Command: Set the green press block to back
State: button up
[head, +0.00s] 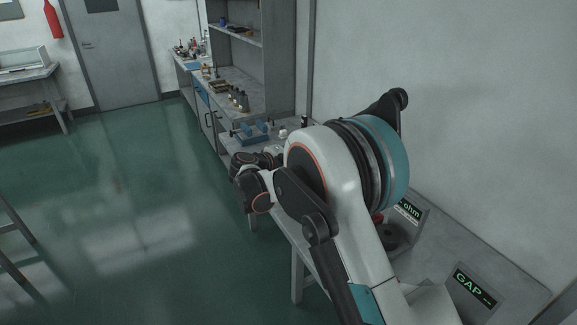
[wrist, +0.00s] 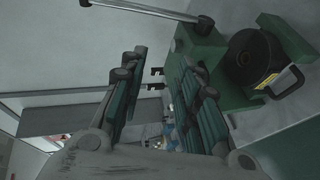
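In the wrist view, a green block (wrist: 203,52) stands at the upper right, with a metal rod (wrist: 150,11) running left from its top. The right finger overlaps the lower left of the green block in the picture; contact cannot be told. In the head view, my arm hides the green block and most of the bench.
In the head view, a grey box with an "ohm" display (head: 409,209) and one with a "GAP" display (head: 473,284) stand on the bench at right. A blue holder (head: 252,137) sits farther back. A grey wall (head: 440,90) closes the right side; green floor (head: 130,230) is open at left.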

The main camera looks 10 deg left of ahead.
jog(key=s+a+f, duration=0.2)
jog(key=a+f, duration=0.6)
jog(key=a, duration=0.1)
jog(key=r+b+x, duration=0.1)
jog(key=b+x, duration=0.1)
jog(key=x, duration=1.1)
jog(key=shift+w+n+t, duration=0.3)
jog(key=shift+w+t, duration=0.1)
jog(key=shift+w, duration=0.15)
jog(key=shift+d+f, duration=0.1)
jog(key=shift+f, duration=0.05)
grip_shut()
